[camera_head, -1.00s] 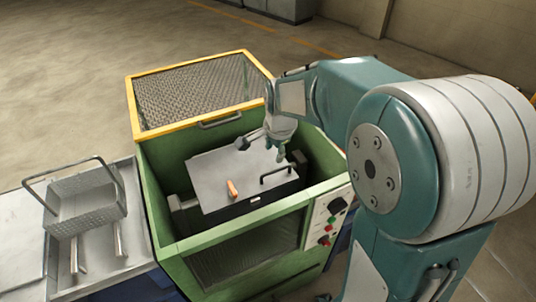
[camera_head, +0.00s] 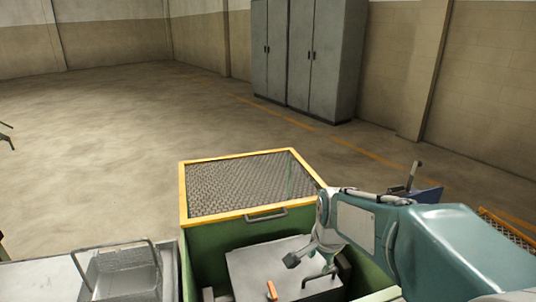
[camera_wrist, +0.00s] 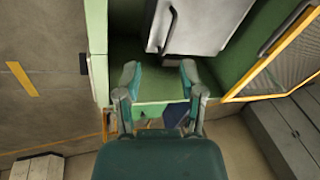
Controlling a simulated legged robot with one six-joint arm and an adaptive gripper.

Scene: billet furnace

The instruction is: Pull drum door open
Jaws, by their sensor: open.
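The drum door, a flat grey panel (camera_head: 258,264), lies inside the open green machine and appears closed. It has a black bar handle (camera_head: 322,280) at its right and a small orange grip (camera_head: 271,290) near its front. My gripper (camera_head: 319,275) hangs over the right part of the drum, close to the bar handle. In the wrist view my gripper (camera_wrist: 159,74) is open with nothing between its fingers. The panel (camera_wrist: 212,22) and bar handle (camera_wrist: 167,30) show beyond the fingertips, apart from them. The drum's front is cut off in the head view.
The yellow-framed mesh lid (camera_head: 245,186) stands open behind the drum. Green walls (camera_head: 222,232) surround it. A wire basket (camera_head: 122,274) sits on a metal table at left. Grey cabinets (camera_head: 305,55) stand far back. Open floor lies behind the machine.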

